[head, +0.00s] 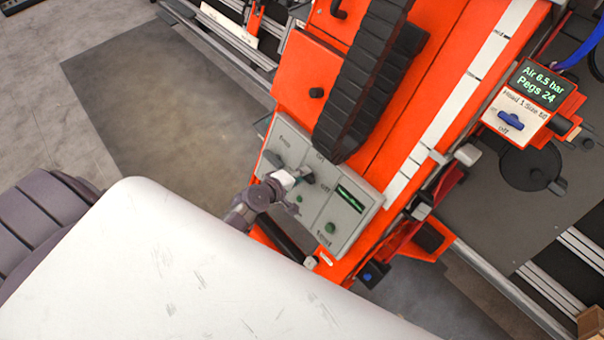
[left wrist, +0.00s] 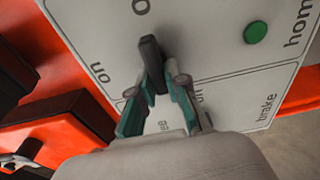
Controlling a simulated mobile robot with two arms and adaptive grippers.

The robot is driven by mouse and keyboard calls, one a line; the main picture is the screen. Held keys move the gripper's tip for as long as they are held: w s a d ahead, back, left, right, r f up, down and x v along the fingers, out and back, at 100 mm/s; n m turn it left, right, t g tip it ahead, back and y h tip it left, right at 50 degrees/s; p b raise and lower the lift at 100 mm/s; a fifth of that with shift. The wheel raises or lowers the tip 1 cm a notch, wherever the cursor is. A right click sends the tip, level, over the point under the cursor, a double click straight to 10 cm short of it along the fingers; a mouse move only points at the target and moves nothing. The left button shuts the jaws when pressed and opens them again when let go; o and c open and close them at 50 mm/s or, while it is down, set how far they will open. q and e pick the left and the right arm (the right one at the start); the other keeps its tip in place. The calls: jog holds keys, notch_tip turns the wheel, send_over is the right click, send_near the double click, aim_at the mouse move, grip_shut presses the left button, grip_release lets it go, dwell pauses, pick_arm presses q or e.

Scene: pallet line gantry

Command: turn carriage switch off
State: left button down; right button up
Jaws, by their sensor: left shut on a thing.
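The carriage switch (head: 306,174) is a dark lever on a pale control panel (head: 347,238) on the orange carriage. In the head view, "on" and "off" labels stand at its two sides. In the left wrist view the dark lever (left wrist: 150,58) stands up between the teal-padded fingers of my left gripper (left wrist: 158,85). My left gripper (head: 287,182) is shut on the lever and partly covers it in the head view. I cannot tell exactly which label the lever points to. My right gripper is not in view.
A green button (head: 330,228) and a small display (head: 350,198) are near on the same panel. A black cable chain (head: 365,80) runs just above it. A separate box with a blue switch (head: 511,121) and a screen (head: 538,84) stands at the right.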

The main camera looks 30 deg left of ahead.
pick_arm(q)
jog(key=c, duration=1.2)
grip_release()
jog(key=shift+o, duration=0.2)
jog(key=v, duration=1.2)
jog(key=shift+f, duration=0.1)
